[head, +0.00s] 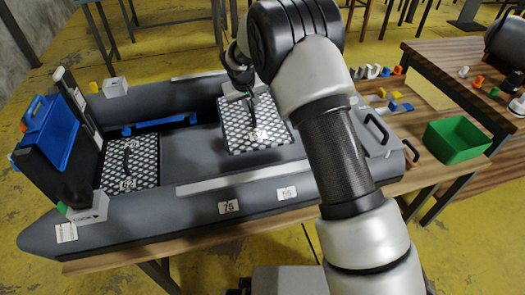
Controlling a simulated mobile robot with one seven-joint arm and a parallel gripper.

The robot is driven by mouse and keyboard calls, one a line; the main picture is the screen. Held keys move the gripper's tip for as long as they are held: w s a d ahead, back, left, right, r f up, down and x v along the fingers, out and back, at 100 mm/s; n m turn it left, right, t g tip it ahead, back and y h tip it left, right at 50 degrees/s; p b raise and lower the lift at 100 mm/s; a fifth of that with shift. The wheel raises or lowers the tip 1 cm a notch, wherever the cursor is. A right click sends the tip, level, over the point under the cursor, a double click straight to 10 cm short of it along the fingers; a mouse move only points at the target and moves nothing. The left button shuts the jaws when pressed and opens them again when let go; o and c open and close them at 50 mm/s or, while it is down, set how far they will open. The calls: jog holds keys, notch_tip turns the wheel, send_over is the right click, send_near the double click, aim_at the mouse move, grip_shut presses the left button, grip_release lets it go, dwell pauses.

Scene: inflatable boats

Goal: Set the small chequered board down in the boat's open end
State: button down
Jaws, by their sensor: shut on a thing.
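A grey inflatable boat (215,209) lies across the wooden table. One chequered board (236,135), patterned black and white, is at my gripper (249,93), over the boat's middle to right part. My gripper is shut on it near its dark upright handle; the fingertips are small and partly hidden by my wrist. I cannot tell whether this board hangs clear or touches the boat. Another chequered board (143,174) with a dark handle lies inside the boat at the left, beside the black and blue upright part (55,140).
A blue bar (160,124) lies inside the boat between the boards. A green bin (456,140) stands on the table at the right, with small coloured pieces (393,98) behind it. My arm hides part of the boat's right end. White labelled tags (229,207) mark the near tube.

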jog(key=shift+w+a+f, duration=0.2)
jog(key=shift+a+f, duration=0.05)
jog(key=shift+f, duration=0.25)
jog(key=shift+w+a+f, duration=0.2)
jog(key=shift+a+f, duration=0.05)
jog(key=shift+f, duration=0.2)
notch_tip(320, 180, down, 9)
jog(key=b, duration=0.2)
jog(key=shift+f+b, duration=0.1)
jog(key=shift+b, duration=0.2)
jog(key=c, duration=1.8)
grip_release()
jog(key=shift+f, duration=0.2)
jog(key=shift+o, duration=0.2)
jog(key=shift+s+r, duration=0.1)
